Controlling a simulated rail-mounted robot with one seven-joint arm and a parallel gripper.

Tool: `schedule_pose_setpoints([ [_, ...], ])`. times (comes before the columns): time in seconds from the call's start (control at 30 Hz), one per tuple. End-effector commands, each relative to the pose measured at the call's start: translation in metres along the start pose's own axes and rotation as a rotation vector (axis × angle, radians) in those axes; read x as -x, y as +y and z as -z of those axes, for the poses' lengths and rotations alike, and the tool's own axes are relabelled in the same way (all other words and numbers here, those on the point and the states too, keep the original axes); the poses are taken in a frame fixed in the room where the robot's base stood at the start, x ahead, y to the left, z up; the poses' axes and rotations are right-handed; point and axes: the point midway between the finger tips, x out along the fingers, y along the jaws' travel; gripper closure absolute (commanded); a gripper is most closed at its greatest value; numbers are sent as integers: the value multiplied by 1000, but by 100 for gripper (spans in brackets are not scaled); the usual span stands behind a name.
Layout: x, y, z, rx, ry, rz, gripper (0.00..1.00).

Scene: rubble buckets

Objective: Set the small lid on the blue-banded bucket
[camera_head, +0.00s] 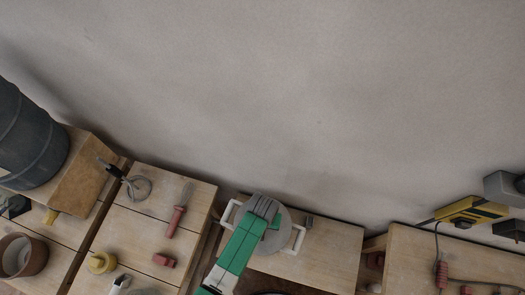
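My gripper (265,206) is at the end of my green arm, over a round grey disc (283,234) at the bottom centre of the head view. The disc looks like a lid or a lidded pot; I cannot tell which. White handle-like loops (298,240) stick out on both sides of it. My gripper and arm hide part of the disc, and I cannot see whether the fingers touch or grip it. No bucket with a clear blue band shows in this view.
A dark ribbed barrel (28,135) stands at the far left, above a brown pot (22,257). A red-handled tool (177,215), a red block (164,260) and a yellow item (101,262) lie on wooden tops. A yellow device (470,211) is at right. The right part of the middle top (335,250) is mostly clear.

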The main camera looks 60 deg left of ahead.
Motion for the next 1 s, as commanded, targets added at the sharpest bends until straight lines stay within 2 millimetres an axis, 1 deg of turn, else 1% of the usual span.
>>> schedule_pose_setpoints([
  [0.47, -12, 0, 0, 0, 0, 0, 99],
  [0.5, -10, 0, 0, 0, 0, 0, 65],
  [0.6, -10, 0, 0, 0, 0, 0, 48],
  [0.87, -9, 0, 0, 0, 0, 0, 48],
  [0.93, -2, 0, 0, 0, 1, 0, 48],
  [1.0, 12, 0, 1, 0, 3, -1, 48],
])
